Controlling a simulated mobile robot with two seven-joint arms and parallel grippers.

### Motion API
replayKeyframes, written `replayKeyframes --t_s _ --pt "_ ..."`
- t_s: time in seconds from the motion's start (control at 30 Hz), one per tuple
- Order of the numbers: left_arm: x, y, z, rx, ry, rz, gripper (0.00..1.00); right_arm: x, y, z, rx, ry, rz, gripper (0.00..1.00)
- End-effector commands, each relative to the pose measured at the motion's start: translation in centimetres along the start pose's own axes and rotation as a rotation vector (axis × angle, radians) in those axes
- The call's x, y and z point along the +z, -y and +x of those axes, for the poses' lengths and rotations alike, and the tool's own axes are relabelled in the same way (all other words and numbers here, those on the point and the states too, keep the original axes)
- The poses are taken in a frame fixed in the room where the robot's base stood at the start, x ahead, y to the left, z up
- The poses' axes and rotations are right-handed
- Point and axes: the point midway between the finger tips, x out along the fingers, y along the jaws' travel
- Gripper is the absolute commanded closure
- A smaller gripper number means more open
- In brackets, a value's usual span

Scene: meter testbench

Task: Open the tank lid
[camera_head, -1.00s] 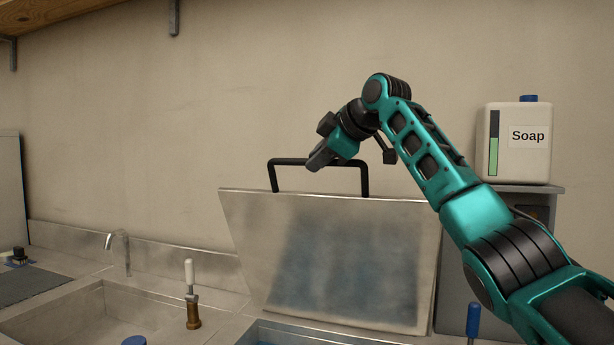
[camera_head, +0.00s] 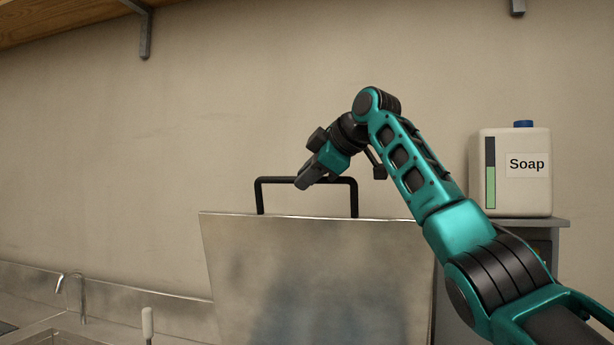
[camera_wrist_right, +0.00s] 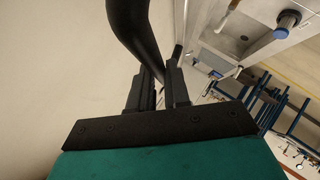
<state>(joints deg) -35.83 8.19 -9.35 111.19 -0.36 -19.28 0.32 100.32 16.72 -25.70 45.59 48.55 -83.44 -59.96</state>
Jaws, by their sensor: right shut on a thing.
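The tank lid (camera_head: 310,275) is a grey metal panel standing raised, nearly upright, in the middle of the head view. Its black bar handle (camera_head: 262,196) sticks up from the lid's top edge. My right gripper (camera_head: 303,184) is shut on the middle of the handle's crossbar. In the right wrist view the black handle (camera_wrist_right: 135,30) runs down between the two fingers (camera_wrist_right: 162,88). The lid's lower edge and the tank opening are out of the head view. My left gripper is not in view.
A white soap canister (camera_head: 512,180) with a blue cap stands on a grey cabinet at the right. A tap (camera_head: 75,290) and a white-handled lever (camera_head: 148,325) are at lower left. A wooden shelf (camera_head: 60,25) hangs at upper left. The wall is close behind the lid.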

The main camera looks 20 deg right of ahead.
Motion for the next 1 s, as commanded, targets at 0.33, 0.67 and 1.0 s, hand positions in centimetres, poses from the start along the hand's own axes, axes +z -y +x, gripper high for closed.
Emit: replayKeyframes --t_s 0.33,0.67,1.0 --pt "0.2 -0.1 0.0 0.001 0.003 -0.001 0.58 0.4 0.1 0.2 -0.006 0.009 0.002 0.66" --pt "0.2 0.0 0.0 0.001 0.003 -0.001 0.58 0.1 0.1 0.0 -0.002 0.003 0.001 0.58" --pt "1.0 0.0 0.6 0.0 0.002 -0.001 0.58 0.2 0.1 -5.1 0.003 0.001 0.0 0.58"
